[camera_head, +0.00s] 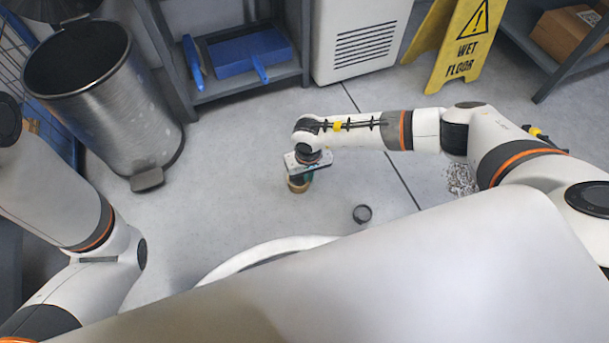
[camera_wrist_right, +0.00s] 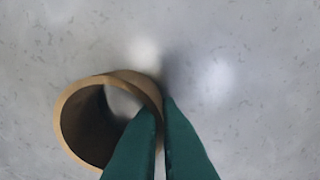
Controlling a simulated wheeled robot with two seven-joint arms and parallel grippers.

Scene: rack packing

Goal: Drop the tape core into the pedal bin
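The tape core (camera_head: 298,186) is a brown cardboard ring under my right gripper (camera_head: 301,177), left of the picture's middle. In the right wrist view, the tape core (camera_wrist_right: 80,128) has one green finger inside its opening and the other outside, with its wall pinched between them. My right gripper (camera_wrist_right: 160,108) is shut on that wall. I cannot tell whether the core touches the floor. The pedal bin (camera_head: 115,115) is a grey metal cylinder at the upper left, its lid (camera_head: 50,8) raised and its dark mouth open. My left gripper is out of view.
White scraps (camera_head: 461,180) lie farther right. A shelf with a blue dustpan (camera_head: 248,52), a white cabinet (camera_head: 358,40) and a wet-floor sign (camera_head: 462,45) stand behind. The floor between core and bin is clear.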

